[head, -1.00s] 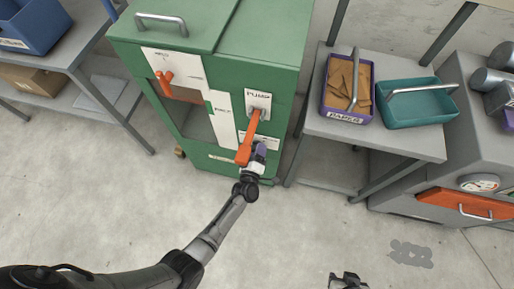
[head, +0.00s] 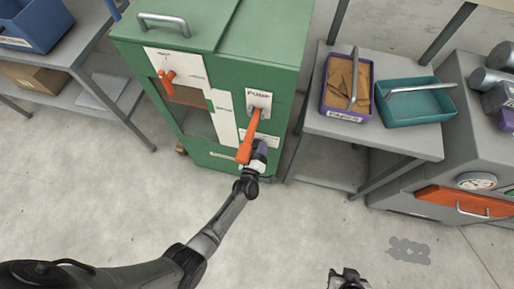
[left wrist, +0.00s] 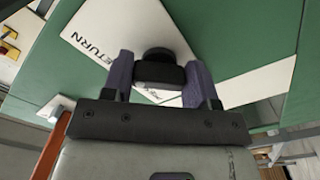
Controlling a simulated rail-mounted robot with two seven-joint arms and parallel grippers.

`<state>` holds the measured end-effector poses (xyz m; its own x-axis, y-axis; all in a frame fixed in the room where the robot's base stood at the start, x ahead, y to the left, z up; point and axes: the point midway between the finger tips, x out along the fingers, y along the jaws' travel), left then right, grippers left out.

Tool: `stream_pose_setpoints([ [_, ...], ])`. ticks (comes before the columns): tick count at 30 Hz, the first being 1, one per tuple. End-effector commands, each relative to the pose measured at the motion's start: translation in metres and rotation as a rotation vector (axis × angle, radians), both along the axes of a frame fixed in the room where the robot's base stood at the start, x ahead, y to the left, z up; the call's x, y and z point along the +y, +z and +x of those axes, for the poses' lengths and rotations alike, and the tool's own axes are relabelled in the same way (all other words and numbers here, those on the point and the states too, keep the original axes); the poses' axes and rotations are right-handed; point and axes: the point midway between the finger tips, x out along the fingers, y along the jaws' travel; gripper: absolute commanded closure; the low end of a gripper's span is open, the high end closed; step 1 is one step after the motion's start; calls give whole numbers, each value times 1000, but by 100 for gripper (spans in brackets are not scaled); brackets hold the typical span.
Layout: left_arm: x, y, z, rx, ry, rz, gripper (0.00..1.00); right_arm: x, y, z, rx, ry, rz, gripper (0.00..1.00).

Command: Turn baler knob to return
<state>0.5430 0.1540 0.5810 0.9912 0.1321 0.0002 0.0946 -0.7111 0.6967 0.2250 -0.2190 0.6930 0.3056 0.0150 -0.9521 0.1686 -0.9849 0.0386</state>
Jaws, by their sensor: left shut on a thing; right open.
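The green baler (head: 215,40) stands at the back centre. Its black knob (left wrist: 159,68) shows in the left wrist view, between the purple fingers of my left gripper (head: 260,152). That gripper is shut on the knob, low on the baler's front, just right of the end of the orange pump lever (head: 249,136). A white label reading RETURN (left wrist: 92,48) lies left of the knob in the left wrist view. In the head view the gripper hides the knob. My right gripper (head: 347,280) is open and empty at the bottom edge, over the floor.
An orange handle (head: 166,77) sits on the baler's upper left front. To the right, a grey table (head: 400,145) bears a purple paper bin (head: 346,117) and a teal bin (head: 418,108). Bare concrete floor (head: 110,205) lies in front.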

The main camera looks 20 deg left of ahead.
Motion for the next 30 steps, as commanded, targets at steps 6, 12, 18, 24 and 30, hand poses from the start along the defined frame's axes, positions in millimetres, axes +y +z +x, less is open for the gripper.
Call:
stream_pose_setpoints([
  [6, 0, 0, 0, 0, -1, 3, 30, 0, 0, 0, 0, 1, -1, 58],
  [12, 0, 0, 0, 0, -1, 2, 21, 0, 0, 0, 0, -1, 1, 58],
  [18, 0, 0, -3, 1, -1, 1, 21, 2, 2, 0, 0, -4, 7, 58],
  [24, -4, 2, -29, 4, -1, -1, 21, 3, 13, 0, -1, -6, 10, 58],
  [30, -9, 2, -70, 4, -1, 1, 21, 3, 24, 0, -1, -6, 10, 58],
])
